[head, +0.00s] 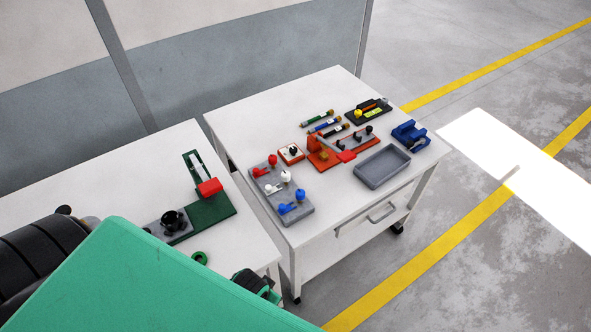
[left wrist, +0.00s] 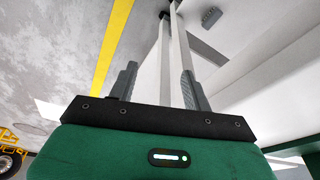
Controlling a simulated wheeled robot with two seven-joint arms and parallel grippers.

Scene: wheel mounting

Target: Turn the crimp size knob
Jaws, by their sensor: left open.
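My right gripper is in neither view.
The cart top (head: 350,222) also holds a grey board with red, white and blue handles (head: 267,187), a grey tray (head: 382,167), a blue block (head: 410,135) and several pen-like tools. A nearer table (head: 100,175) bears a green-based press (head: 212,212). My green arm covers the lower left.

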